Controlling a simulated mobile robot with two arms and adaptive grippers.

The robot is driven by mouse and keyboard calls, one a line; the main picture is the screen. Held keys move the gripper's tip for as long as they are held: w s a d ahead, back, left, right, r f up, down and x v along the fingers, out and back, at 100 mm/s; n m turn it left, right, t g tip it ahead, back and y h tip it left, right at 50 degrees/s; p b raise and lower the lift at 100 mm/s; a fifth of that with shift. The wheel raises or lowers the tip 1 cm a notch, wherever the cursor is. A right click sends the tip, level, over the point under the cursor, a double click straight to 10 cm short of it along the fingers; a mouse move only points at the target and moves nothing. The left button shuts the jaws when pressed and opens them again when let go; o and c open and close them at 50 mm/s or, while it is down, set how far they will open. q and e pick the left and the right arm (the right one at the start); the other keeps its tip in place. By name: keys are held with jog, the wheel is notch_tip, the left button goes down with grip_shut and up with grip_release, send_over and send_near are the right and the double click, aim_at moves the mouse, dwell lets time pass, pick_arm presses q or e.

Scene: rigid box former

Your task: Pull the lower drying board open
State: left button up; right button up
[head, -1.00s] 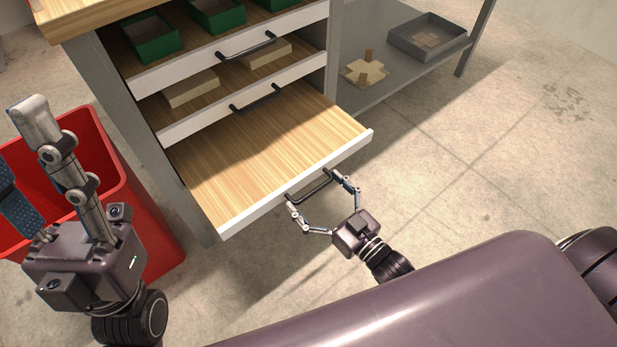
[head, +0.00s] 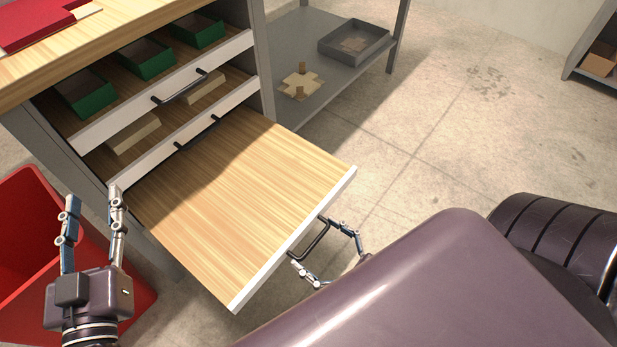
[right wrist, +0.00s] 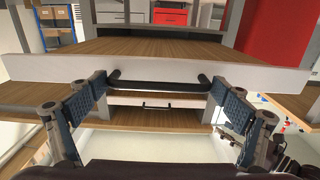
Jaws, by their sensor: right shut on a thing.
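The lower drying board (head: 235,195) is a pale wooden board with a white front edge, drawn far out of the grey cabinet. Its dark bar handle (head: 318,243) is on the white front, and the handle also shows in the right wrist view (right wrist: 160,86). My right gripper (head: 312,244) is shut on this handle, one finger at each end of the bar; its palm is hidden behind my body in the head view. In the right wrist view, both blue-padded fingers (right wrist: 158,90) flank the handle. My left gripper (head: 93,200) is open and empty, left of the board.
Two boards above are further in, the upper holding green boxes (head: 146,60), the middle pale blocks (head: 133,133). A red bin (head: 30,250) stands at the left, near my left gripper. A grey shelf (head: 300,40) stands behind. The floor (head: 450,130) at right is clear.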

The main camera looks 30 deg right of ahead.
jog(key=shift+s+a, duration=0.1)
jog(key=shift+s, duration=0.05)
jog(key=o, duration=1.4)
jog(key=v, duration=1.2)
